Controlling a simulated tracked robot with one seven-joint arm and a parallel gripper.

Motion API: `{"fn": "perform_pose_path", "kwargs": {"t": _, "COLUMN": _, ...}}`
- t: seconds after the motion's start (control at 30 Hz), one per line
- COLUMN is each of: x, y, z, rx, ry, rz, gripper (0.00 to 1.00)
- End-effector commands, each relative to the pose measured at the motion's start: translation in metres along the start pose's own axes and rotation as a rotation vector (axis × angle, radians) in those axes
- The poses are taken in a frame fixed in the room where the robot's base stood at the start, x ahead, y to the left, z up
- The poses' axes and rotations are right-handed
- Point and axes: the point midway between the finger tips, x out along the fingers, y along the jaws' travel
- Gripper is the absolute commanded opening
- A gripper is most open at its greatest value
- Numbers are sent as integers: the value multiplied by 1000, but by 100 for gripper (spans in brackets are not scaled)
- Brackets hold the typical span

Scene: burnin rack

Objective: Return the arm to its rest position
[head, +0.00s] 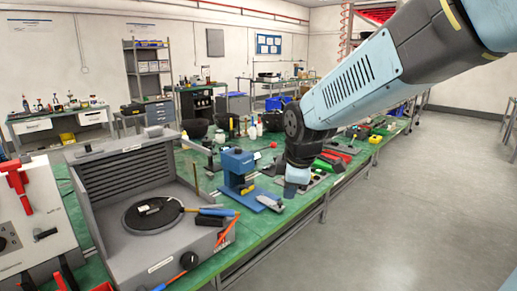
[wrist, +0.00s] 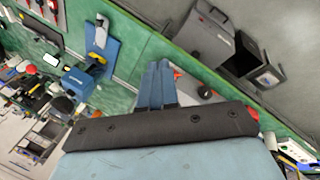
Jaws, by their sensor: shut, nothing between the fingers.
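My arm reaches in from the upper right of the head view, over the green bench (head: 262,222). My gripper (head: 290,193) points down near the bench's front edge, just right of a blue bench press (head: 238,172). In the wrist view, the two blue fingers of my gripper (wrist: 157,68) lie side by side, closed, with nothing held. The bench (wrist: 118,52) is below and beyond them. I cannot tell the exact gap between fingertips and bench.
A grey open-topped unit with a black disc (head: 153,214) stands on the bench at left. Tools and bottles crowd the bench's back. Grey boxes (wrist: 200,38) show past the bench edge in the wrist view. The floor (head: 425,215) at right is clear.

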Motion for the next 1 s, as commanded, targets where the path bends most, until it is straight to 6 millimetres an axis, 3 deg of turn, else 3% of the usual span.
{"fn": "perform_pose_path", "kwargs": {"t": 0.3, "x": -67, "y": -28, "z": 77, "rx": 613, "ry": -37, "rz": 89, "gripper": 0}}
{"fn": "perform_pose_path", "kwargs": {"t": 0.6, "x": -114, "y": -73, "z": 135, "rx": 1178, "ry": -5, "rz": 152, "gripper": 0}}
{"fn": "perform_pose_path", "kwargs": {"t": 0.8, "x": -128, "y": -95, "z": 155, "rx": 1416, "ry": 23, "rz": 166, "gripper": 0}}
{"fn": "perform_pose_path", "kwargs": {"t": 1.0, "x": -130, "y": -102, "z": 157, "rx": 1482, "ry": 32, "rz": 167, "gripper": 0}}
